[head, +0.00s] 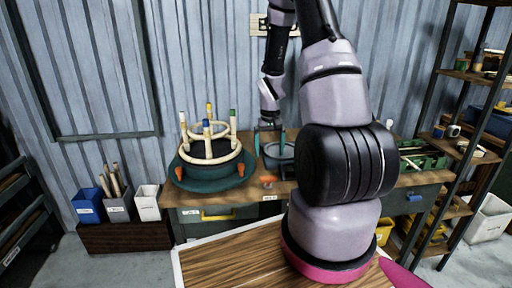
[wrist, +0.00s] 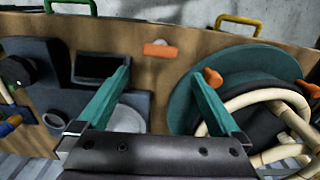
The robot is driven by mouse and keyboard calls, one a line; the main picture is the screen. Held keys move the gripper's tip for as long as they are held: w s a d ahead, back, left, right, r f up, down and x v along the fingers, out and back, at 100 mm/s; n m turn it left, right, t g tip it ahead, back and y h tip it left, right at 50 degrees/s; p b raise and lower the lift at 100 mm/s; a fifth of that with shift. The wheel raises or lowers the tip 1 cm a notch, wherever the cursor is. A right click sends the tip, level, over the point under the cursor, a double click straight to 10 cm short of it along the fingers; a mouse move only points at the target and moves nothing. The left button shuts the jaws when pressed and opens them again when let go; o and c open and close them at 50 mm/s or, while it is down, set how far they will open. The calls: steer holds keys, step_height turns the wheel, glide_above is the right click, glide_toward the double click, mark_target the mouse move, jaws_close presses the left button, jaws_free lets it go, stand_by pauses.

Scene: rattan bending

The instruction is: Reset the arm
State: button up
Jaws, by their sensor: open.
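My gripper (head: 269,138) hangs above the workbench (head: 350,197) in the head view, fingers pointing down. In the wrist view its two teal fingers (wrist: 161,78) are spread wide with nothing between them. A round teal bending jig (head: 178,178) with pale rattan rings (head: 210,150) and upright pegs stands on the bench, left of my gripper. In the wrist view the jig (wrist: 262,62) lies to the right, beside the right finger and apart from it as far as I can tell. A grey holder (wrist: 60,80) with a round dish (wrist: 128,112) lies below and left of the fingers.
A green crate (head: 425,158) is at the bench's right. Blue (head: 88,207) and white bins (head: 148,203) stand left. A shelf rack (head: 470,130) stands right. My arm hides part of the bench.

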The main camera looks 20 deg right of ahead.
steer(key=shift+r, duration=0.1)
steer(key=s+a+r+t, duration=0.2)
steer(key=a+r, duration=0.1)
steer(key=r, duration=0.8)
steer(key=s+a+r+t, duration=0.1)
steer(key=s+a+r, duration=0.25)
steer(key=r, duration=0.85)
steer(key=s+a+r+m+t+y, duration=0.1)
steer(key=s+a+r+t+y, duration=0.1)
steer(key=s+a+r+t, duration=0.2)
steer(key=s+a+r, duration=0.3)
steer(key=s+r, duration=0.5)
steer(key=s, duration=0.2)
steer(key=shift+s+r, duration=0.15)
steer(key=shift+s, duration=0.1)
